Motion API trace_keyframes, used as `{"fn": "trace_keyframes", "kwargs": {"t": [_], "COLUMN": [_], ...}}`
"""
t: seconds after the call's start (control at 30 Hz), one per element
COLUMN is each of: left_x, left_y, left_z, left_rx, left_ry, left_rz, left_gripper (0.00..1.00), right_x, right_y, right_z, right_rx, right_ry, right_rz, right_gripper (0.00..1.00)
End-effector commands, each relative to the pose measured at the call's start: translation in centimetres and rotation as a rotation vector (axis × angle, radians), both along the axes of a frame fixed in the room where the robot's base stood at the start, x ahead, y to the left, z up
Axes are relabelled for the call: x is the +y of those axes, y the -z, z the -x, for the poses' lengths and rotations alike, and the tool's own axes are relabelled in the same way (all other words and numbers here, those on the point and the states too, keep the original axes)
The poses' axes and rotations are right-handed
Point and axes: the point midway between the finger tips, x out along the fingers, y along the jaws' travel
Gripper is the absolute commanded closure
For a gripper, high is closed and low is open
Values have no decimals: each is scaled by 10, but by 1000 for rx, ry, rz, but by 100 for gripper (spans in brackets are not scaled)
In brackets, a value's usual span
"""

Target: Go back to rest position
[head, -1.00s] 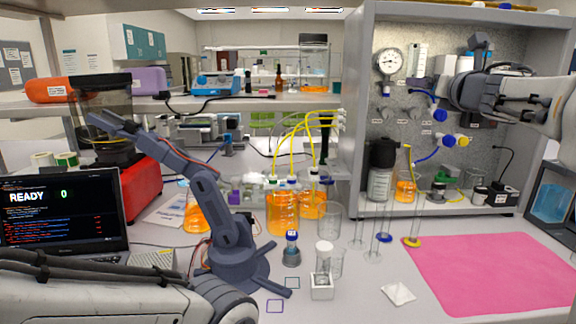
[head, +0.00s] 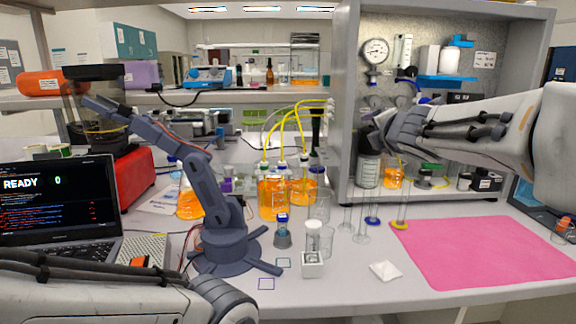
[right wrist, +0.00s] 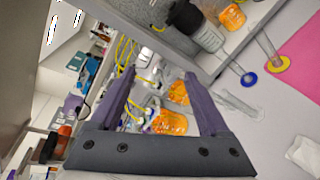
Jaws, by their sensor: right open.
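My right arm reaches in from the right in the head view. Its gripper (head: 372,132) hangs in front of the left part of the grey panel cabinet (head: 345,60), partly hidden by my own wrist. In the right wrist view the two purple-grey fingers (right wrist: 158,85) stand wide apart with nothing held between them. Behind them, orange-filled bottles (right wrist: 172,122) show on the bench. My left arm shows only along the lower left edge of the head view; its gripper is outside the picture.
A slate-grey desktop arm (head: 222,240) stands beside a laptop (head: 60,205). Orange flasks (head: 273,198) with yellow tubes, a vial in a white holder (head: 312,265) and slim glass cylinders (head: 361,228) stand mid-bench. The pink mat (head: 485,250) at right is bare.

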Motion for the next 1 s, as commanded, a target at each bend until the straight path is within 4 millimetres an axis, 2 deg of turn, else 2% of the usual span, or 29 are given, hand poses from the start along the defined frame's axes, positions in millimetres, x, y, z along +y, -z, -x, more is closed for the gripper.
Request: {"fn": "trace_keyframes", "kwargs": {"t": [0.03, 0.17, 0.2, 0.27, 0.4, 0.5, 0.6, 0.7, 1.0], "left_x": [0, 0, 0, 0, 0, 0, 0, 0, 0], "left_y": [8, 20, 24, 30, 42, 50, 55, 60, 72], "left_z": [0, 0, 0, 0, 0, 0, 0, 0, 0], "left_rx": [0, 0, 0, 0, 0, 0, 0, 0, 0], "left_ry": [0, 0, 0, 0, 0, 0, 0, 0, 0], "left_rz": [0, 0, 0, 0, 0, 0, 0, 0, 0], "left_gripper": [35, 35, 35, 35, 35, 35, 35, 35, 35], "right_x": [14, 49, 60, 77, 109, 125, 134, 140, 144], "right_y": [24, 93, 117, 153, 229, 274, 306, 330, 375], "right_z": [9, 43, 58, 83, 152, 205, 252, 292, 389], "right_rx": [46, 212, 276, 374, 603, 754, 870, 958, 1135], "right_ry": [12, 104, 145, 213, 401, 551, 691, 814, 1132], "right_rz": [-82, -364, -456, -581, -810, -918, -983, -1016, -1032], "right_gripper": [20, 20, 20, 20, 20, 20, 20, 20, 20]}}
